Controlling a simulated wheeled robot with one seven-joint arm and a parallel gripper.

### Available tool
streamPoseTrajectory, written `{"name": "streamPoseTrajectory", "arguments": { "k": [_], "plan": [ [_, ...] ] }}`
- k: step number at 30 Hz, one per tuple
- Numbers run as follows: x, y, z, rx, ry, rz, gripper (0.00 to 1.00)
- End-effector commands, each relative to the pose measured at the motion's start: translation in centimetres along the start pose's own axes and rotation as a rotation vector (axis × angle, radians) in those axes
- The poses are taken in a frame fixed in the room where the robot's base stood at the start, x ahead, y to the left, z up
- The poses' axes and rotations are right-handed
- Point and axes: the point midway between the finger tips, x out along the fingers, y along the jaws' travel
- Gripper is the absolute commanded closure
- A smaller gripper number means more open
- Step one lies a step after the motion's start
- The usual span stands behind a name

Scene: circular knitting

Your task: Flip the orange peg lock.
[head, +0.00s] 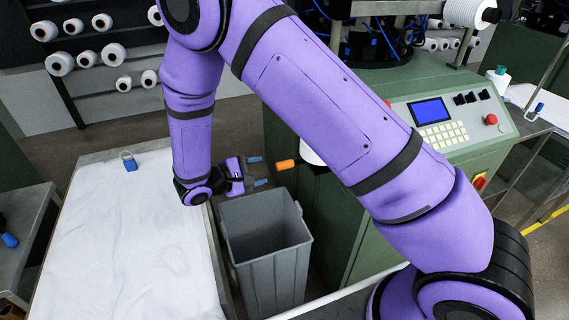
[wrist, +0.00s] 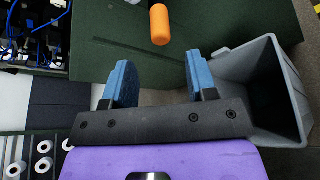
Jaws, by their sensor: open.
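The orange peg lock (head: 285,164) sticks out sideways from the left side of the green machine, above the grey bin. In the wrist view the orange peg (wrist: 160,24) shows just beyond my fingertips, roughly between them and apart from them. My gripper (head: 258,171) is open and empty, its blue fingertips pointing right toward the peg with a small gap. In the wrist view my two blue fingers (wrist: 156,80) are spread wide. My arm's upper link covers part of the machine to the right of the peg.
A grey bin (head: 262,222) stands open below my gripper. A table with white cloth (head: 128,235) is at left. The green machine (head: 350,235) has a control panel (head: 455,118). White yarn cones (head: 60,63) line the back rack.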

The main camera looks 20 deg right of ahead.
Motion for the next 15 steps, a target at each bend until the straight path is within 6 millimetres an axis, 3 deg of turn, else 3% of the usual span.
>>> {"name": "streamPoseTrajectory", "arguments": {
  "k": [15],
  "plan": [
    [8.4,0.0,0.1,0.0,-0.003,-0.003,0.48]
  ]
}}
